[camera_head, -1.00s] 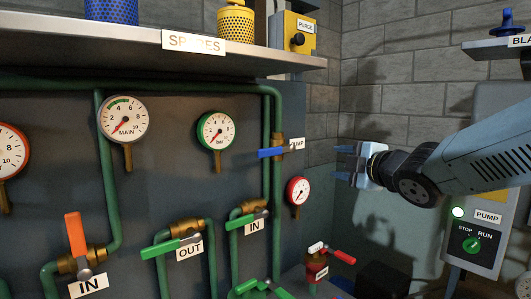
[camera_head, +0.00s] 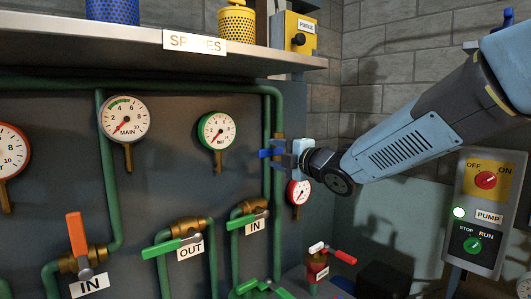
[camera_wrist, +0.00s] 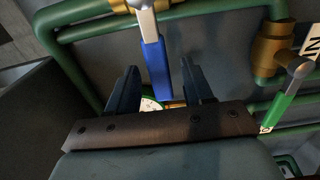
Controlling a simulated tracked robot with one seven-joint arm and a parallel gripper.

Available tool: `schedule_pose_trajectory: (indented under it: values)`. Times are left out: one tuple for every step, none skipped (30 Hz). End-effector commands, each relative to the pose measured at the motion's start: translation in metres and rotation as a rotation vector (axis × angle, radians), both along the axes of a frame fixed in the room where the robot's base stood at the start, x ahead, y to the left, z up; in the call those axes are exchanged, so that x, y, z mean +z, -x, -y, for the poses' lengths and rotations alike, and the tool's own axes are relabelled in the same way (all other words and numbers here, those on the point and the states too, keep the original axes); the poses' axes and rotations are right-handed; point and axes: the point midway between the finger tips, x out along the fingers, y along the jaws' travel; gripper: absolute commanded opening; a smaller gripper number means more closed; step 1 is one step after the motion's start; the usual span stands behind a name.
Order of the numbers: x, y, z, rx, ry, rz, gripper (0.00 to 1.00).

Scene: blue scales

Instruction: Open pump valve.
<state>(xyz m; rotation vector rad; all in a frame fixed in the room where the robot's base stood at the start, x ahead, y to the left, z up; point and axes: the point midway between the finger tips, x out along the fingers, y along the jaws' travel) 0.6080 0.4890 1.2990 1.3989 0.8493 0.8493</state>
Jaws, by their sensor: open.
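The pump valve's blue lever (camera_head: 264,153) sticks out to the left from a brass body on the green vertical pipe in the head view. My gripper (camera_head: 282,152) is at this valve, coming from the right, and covers its label and part of the lever. In the wrist view the blue lever (camera_wrist: 155,70) reaches into the space between the two dark fingers of my open gripper (camera_wrist: 160,82). A gap shows on both sides of the lever, so the fingers are not closed on it.
A small red gauge (camera_head: 299,191) sits just below my gripper. The spares shelf (camera_head: 120,42) juts out above, with a yellow purge box (camera_head: 299,34). Green levers (camera_head: 250,222) are lower left, a red-handled valve (camera_head: 318,262) below, and the pump control box (camera_head: 487,215) at right.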

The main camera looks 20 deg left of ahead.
Motion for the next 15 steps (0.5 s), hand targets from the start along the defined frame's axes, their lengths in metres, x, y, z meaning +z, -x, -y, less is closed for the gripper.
schedule_pose_trajectory:
  values:
    - [-0.001,-0.004,-0.008,0.001,0.002,-0.001,0.51]
    - [-0.001,-0.006,-0.012,0.002,0.001,0.0,0.51]
    - [-0.001,-0.008,-0.017,0.002,0.001,0.0,0.51]
    - [-0.001,-0.01,-0.02,0.002,0.001,0.0,0.51]
    - [-0.001,-0.012,-0.023,0.002,0.001,0.0,0.51]
    - [0.0,-0.014,-0.027,0.001,0.0,-0.001,0.51]
    - [0.0,-0.015,-0.029,0.001,0.0,-0.001,0.51]
    - [0.0,-0.016,-0.031,0.0,0.0,-0.001,0.51]
    - [0.0,-0.017,-0.033,0.0,0.0,-0.001,0.51]
    - [0.0,-0.018,-0.035,0.0,0.0,-0.001,0.51]
    - [0.0,-0.018,-0.036,0.0,0.0,-0.001,0.51]
    - [0.0,-0.019,-0.037,0.0,0.0,-0.001,0.51]
    - [0.0,-0.019,-0.038,0.0,0.001,0.0,0.51]
    - [0.0,-0.02,-0.038,0.0,0.001,0.0,0.51]
    - [0.0,-0.02,-0.038,0.0,0.001,0.0,0.51]
